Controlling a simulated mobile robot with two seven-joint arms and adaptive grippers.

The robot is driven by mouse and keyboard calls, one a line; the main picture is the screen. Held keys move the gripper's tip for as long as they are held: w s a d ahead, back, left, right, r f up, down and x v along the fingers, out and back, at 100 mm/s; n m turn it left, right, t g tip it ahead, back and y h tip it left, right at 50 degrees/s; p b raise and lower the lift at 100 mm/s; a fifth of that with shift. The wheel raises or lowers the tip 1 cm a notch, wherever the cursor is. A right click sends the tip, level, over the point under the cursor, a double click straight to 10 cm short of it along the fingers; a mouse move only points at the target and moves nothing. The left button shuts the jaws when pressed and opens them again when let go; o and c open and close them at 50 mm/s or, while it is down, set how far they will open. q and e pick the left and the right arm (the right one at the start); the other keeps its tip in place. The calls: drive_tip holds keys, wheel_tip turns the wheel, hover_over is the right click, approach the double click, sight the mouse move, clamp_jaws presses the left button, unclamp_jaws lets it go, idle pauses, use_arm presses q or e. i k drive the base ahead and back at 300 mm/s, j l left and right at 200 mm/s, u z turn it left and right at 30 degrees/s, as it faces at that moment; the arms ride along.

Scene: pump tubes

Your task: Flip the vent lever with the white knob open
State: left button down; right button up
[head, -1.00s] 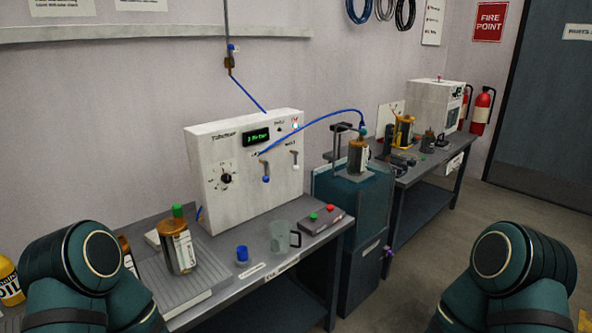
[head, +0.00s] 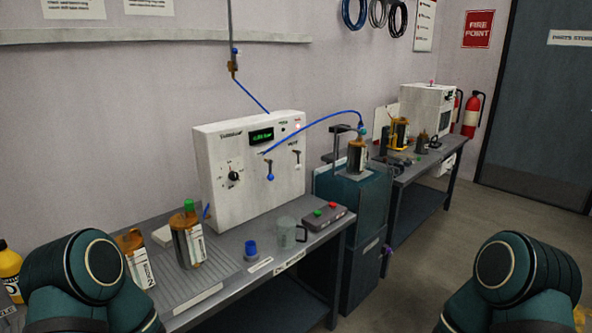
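The white control box (head: 245,178) stands on the near bench against the wall. Its front has a lit green display (head: 261,135), a black rotary dial (head: 233,176) and two small levers. The lever with the white knob (head: 298,165) is on the right of the front, its knob hanging low. The lever with the blue knob (head: 269,172) is to its left, knob also low. Neither of my grippers is in view; only parts of my arms show at the bottom left and right corners. Nothing of mine touches the levers.
A glass jug (head: 287,235), a blue cup (head: 250,250) and a button box (head: 325,216) stand on the bench before the control box. Labelled canisters (head: 188,242) stand at left. A blue tube (head: 318,124) arches to a canister on the teal cabinet (head: 352,225). Floor at right is clear.

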sight(298, 166)
drive_tip(key=i+l+z, duration=0.15)
drive_tip(key=i, duration=0.35)
drive_tip(key=i+l+z, duration=0.15)
drive_tip(key=i, duration=0.4)
drive_tip(key=i+l+z, duration=0.2)
drive_tip(key=i, duration=0.3)
